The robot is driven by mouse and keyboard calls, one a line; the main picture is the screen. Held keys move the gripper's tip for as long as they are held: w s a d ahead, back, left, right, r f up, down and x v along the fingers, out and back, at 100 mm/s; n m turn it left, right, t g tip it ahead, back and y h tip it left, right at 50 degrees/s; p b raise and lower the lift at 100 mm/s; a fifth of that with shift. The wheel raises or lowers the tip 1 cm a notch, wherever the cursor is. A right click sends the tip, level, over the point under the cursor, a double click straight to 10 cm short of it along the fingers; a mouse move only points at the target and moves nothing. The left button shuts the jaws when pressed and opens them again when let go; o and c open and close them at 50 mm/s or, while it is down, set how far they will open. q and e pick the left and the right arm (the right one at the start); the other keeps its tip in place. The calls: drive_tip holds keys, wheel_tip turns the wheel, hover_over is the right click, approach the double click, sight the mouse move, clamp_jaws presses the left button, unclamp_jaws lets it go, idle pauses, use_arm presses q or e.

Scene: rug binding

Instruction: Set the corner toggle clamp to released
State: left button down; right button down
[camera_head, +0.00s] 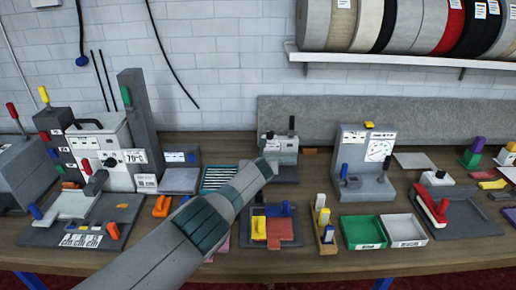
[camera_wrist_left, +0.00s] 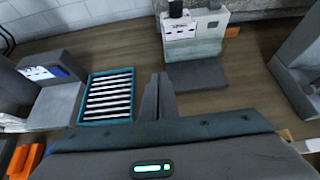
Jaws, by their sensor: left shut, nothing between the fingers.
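No part is labelled clearly enough to tell which is the corner toggle clamp. A long red bar (camera_head: 431,205) lies slanted on a dark plate at the right. A small fixture (camera_head: 273,225) with red, yellow and blue blocks sits at the front middle. My left gripper (camera_head: 268,167) reaches across from the lower left, over the bench in front of a grey-white device (camera_head: 280,146). Its fingers (camera_wrist_left: 158,97) are shut and empty in the left wrist view, between a striped teal-framed tray (camera_wrist_left: 106,97) and the device's base. My right gripper is out of view.
A grey gauge stand (camera_head: 365,160) stands right of middle. Green (camera_head: 363,232) and white (camera_head: 404,230) trays sit at the front. A tall machine (camera_head: 110,150) and a plate with blue and orange handles (camera_head: 85,220) fill the left.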

use_arm(q)
drive_tip(key=shift+s+r+b, duration=0.2)
drive_tip(key=shift+r+b, duration=0.05)
drive_tip(key=shift+b, duration=0.15)
drive_tip(key=shift+r, duration=0.25)
drive_tip(key=shift+w+r+b, duration=0.1)
drive_tip(key=shift+b, duration=0.2)
drive_tip(key=s+r+b, duration=0.1)
drive_tip(key=s+r, duration=0.3)
drive_tip(key=r, duration=0.3)
drive_tip(key=shift+s+r+b, duration=0.35)
drive_tip(key=shift+s+r, duration=0.05)
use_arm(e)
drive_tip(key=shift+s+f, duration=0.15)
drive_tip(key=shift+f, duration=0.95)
